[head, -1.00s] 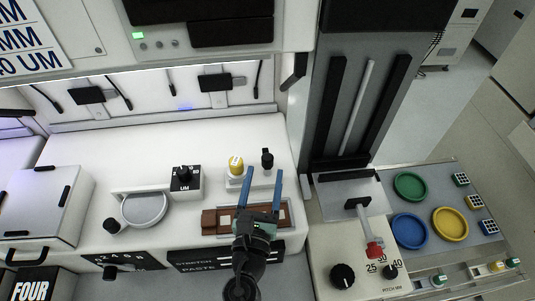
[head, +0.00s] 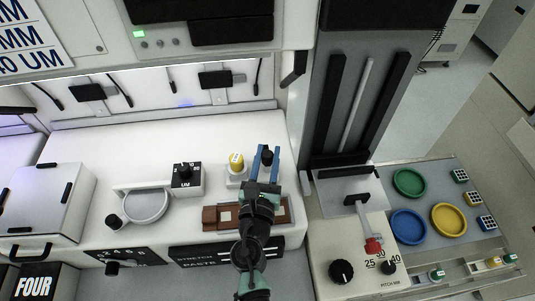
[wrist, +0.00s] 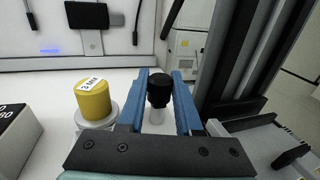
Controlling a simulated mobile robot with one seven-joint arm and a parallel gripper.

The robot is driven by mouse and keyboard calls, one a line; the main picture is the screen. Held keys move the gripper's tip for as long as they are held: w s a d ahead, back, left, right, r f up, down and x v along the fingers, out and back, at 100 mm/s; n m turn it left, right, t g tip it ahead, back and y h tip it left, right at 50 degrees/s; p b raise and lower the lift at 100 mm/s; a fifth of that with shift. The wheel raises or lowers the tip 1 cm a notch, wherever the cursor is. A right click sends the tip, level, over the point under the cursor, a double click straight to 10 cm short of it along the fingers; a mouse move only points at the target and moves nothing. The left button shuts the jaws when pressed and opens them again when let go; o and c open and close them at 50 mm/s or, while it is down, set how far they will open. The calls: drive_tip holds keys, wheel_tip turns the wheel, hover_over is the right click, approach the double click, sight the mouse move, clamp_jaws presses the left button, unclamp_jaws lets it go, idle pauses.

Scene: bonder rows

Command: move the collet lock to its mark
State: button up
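A black-capped post on a pale base, which I take to be the collet lock (head: 267,155), stands at the back right of the white bench top. In the wrist view its black cap (wrist: 158,88) is between my two blue fingers.
A yellow cylinder (head: 236,161) stands close to the left of my gripper. A brown tray (head: 210,217) lies under my arm. A black dial box (head: 187,176) and round dish (head: 146,205) are further left. A lever unit (head: 358,199) and coloured dishes (head: 410,183) are right.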

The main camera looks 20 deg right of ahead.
clamp_jaws()
